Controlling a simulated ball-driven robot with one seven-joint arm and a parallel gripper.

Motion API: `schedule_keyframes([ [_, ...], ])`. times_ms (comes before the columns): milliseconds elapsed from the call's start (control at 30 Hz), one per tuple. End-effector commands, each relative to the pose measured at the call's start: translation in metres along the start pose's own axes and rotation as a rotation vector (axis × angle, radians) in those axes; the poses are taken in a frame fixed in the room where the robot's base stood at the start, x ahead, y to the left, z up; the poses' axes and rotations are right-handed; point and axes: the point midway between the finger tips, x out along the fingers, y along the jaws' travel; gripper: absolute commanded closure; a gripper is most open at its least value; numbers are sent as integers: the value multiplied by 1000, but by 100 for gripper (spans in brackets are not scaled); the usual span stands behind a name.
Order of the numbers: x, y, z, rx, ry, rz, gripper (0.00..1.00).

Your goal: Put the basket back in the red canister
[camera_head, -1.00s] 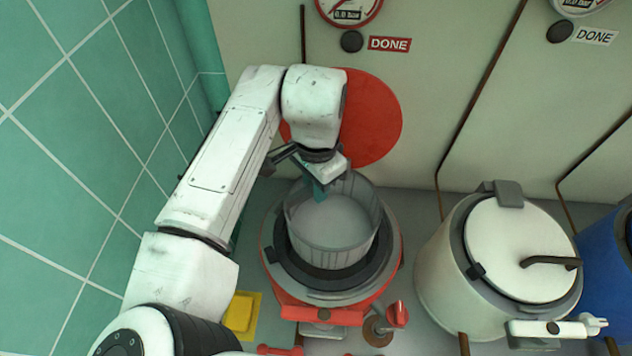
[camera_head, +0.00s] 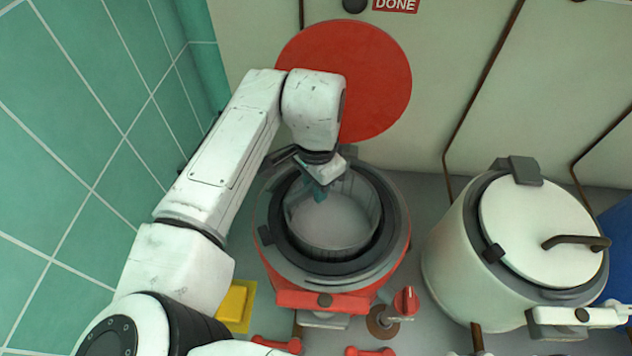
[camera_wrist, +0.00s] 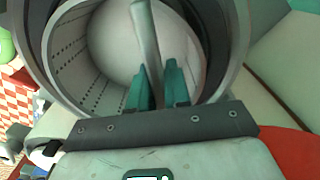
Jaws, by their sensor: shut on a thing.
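The basket (camera_head: 335,238) is a round grey metal bin with a perforated wall, empty inside. It sits in the mouth of the red canister (camera_head: 272,225), with most of its wall below the dark inner ring. I cannot tell whether it rests on the bottom. My gripper (camera_head: 321,190) reaches in over the basket's far left side. In the wrist view, the teal fingers of my gripper (camera_wrist: 157,80) are shut around a grey strip of the basket (camera_wrist: 83,62), which looks like its handle. The basket's underside is hidden.
A large red disc (camera_head: 362,70) stands upright behind the canister against the pale wall. A white canister with a closed lid (camera_head: 530,225) stands at the right. A yellow block (camera_head: 233,304) lies at the front left. Green tiles (camera_head: 75,150) close off the left side.

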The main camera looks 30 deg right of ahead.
Motion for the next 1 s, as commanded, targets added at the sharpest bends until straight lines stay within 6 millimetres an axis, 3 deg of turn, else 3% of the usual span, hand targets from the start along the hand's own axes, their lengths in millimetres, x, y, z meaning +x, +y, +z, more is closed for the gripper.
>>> schedule_keyframes([
  [600,56,0,0,-1,2,0,100],
  [1000,69,-1,0,-1,1,-1,100],
])
